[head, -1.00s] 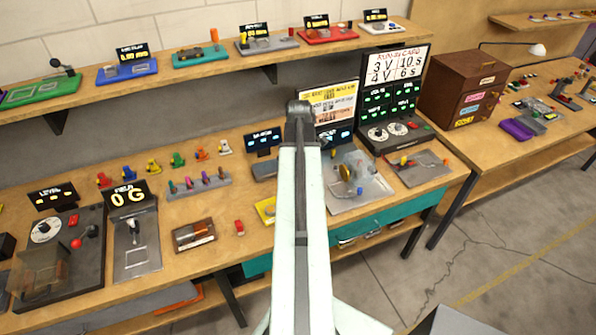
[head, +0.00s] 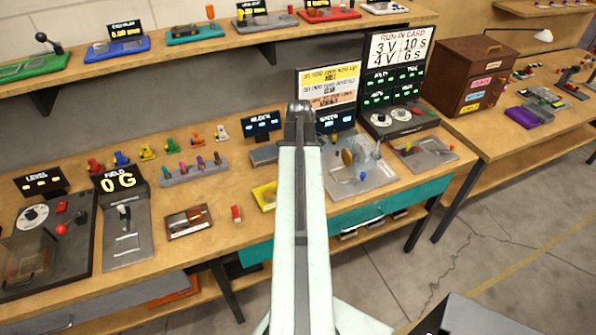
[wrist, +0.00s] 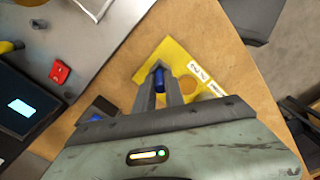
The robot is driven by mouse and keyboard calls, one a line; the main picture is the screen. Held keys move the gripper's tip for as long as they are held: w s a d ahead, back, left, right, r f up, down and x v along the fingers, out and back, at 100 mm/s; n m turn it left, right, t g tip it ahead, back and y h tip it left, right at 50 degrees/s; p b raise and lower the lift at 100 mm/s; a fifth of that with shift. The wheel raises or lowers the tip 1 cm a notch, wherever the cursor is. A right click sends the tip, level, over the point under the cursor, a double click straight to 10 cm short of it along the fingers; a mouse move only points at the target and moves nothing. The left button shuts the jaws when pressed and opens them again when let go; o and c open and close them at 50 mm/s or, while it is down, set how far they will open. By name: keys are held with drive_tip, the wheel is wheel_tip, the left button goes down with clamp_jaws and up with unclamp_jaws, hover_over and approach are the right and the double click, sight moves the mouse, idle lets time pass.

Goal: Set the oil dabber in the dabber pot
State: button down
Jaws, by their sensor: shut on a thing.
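In the wrist view my gripper (wrist: 158,80) is shut on a small blue piece (wrist: 158,86), which appears to be the oil dabber; the fingers hide most of it. The fingertips are over a yellow card (wrist: 175,62) on the wooden bench, which has a round brown spot and a white label. I cannot tell how high they are above it. In the head view the yellow card (head: 264,196) lies just left of my arm, which hides my gripper. I cannot make out the dabber pot for certain.
A grey plate with a wheel (head: 372,172) stands right of my arm. A small red block (head: 236,213) lies left of the yellow card. In the wrist view a red part (wrist: 60,72) and a dark screen box (wrist: 25,115) are at left. The bench edge is close at right.

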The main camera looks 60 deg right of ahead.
drive_tip(key=shift+f, duration=0.2)
idle(0.4)
drive_tip(key=c, duration=1.3)
unclamp_jaws()
drive_tip(key=shift+c, duration=0.2)
wheel_tip(320, 180, up, 8)
drive_tip(key=p, duration=0.7)
drive_tip(key=shift+r+p, duration=0.1)
drive_tip(key=shift+p, duration=0.3)
drive_tip(key=shift+f, duration=0.2)
